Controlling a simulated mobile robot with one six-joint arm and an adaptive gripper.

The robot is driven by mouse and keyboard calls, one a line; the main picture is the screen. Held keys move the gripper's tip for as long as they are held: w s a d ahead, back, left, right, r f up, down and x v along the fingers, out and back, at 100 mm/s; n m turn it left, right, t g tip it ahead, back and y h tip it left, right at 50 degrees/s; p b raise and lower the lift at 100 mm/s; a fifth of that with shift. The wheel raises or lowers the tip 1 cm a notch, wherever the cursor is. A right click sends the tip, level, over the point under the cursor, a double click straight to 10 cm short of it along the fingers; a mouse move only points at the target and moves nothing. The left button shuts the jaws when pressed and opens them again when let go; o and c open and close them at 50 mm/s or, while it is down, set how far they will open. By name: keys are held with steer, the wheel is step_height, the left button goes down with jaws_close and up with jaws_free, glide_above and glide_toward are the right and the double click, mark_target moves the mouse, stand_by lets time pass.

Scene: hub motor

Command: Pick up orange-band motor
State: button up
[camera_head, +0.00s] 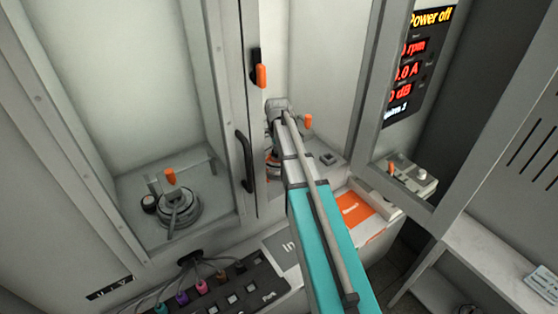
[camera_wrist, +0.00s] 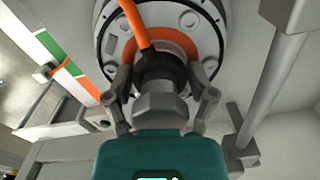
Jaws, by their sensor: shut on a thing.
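The orange-band motor (camera_wrist: 190,45) fills the upper middle of the wrist view, a round grey body with an orange ring and a dark collar at its centre. My gripper (camera_wrist: 163,78) has its two grey fingers on either side of that centre and is shut on the motor. The exact contact points are hard to make out. In the head view, a little of the orange band (camera_head: 271,166) shows left of my arm inside the middle compartment; my arm hides most of the motor and the gripper.
An orange-handled clamp fixture (camera_head: 172,190) stands in the left compartment. A display (camera_head: 412,60) reads "Power off". Coloured connectors (camera_head: 201,286) and an orange-and-white labelled surface (camera_head: 354,207) lie in front.

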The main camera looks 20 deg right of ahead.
steer(key=shift+w+r, duration=0.1)
steer(key=shift+r, duration=0.1)
stand_by(0.3)
step_height(320, 180, up, 10)
steer(key=p, duration=1)
steer(key=shift+f, duration=0.25)
steer(key=shift+f, duration=0.1)
stand_by(0.5)
steer(key=shift+f+b, duration=1.25)
steer(key=shift+b, duration=0.1)
steer(key=shift+r, duration=0.1)
steer(key=shift+r+p, duration=2.45)
steer(key=shift+p, duration=0.1)
steer(key=shift+s, duration=0.2)
